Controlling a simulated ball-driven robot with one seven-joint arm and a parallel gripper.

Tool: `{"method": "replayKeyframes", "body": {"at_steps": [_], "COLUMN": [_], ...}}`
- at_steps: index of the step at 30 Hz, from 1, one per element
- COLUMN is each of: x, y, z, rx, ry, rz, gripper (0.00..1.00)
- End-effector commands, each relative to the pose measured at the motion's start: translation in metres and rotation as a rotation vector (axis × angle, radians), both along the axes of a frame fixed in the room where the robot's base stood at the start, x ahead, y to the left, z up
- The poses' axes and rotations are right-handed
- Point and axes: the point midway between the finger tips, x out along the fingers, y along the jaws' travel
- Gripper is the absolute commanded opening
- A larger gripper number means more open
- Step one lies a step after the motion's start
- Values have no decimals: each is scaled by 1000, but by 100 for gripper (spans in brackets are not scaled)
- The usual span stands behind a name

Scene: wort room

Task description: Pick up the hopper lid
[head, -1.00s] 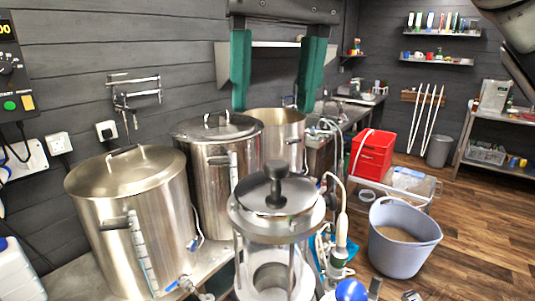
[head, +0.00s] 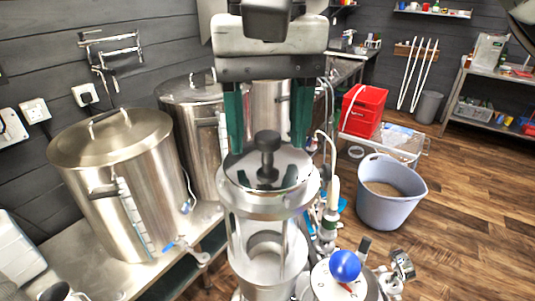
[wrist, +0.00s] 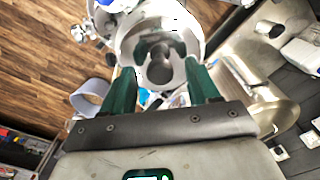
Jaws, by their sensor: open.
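The hopper lid (head: 290,171) is a shiny round metal disc with a dark knob (head: 267,143) standing up at its middle. It sits on top of a clear-walled hopper (head: 265,235) with a metal rim. My gripper (head: 270,146) has two green fingers, open, pointing down on either side of the knob in the head view. In the wrist view the fingers of my gripper (wrist: 164,77) reach toward the lid, with the knob (wrist: 159,68) seen between them. I cannot tell whether the fingertips touch the lid. Nothing is held.
Large steel pots stand at left, the nearest with a domed lid (head: 110,137). A blue ball-topped fitting (head: 345,265) and gauge (head: 402,264) stand close to the hopper's right. A grey bucket (head: 392,205) and red crate (head: 363,112) are farther right.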

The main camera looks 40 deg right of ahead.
Motion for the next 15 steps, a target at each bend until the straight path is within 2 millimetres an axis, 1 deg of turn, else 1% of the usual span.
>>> {"method": "replayKeyframes", "body": {"at_steps": [1,4,11,15], "x": [0,0,0,0], "y": [0,0,0,0], "z": [-5,-12,-14,-14], "rx": [1,1,1,1], "ry": [2,0,0,0], "rz": [-1,-1,-1,-1], "gripper": [60,60,60,48]}}
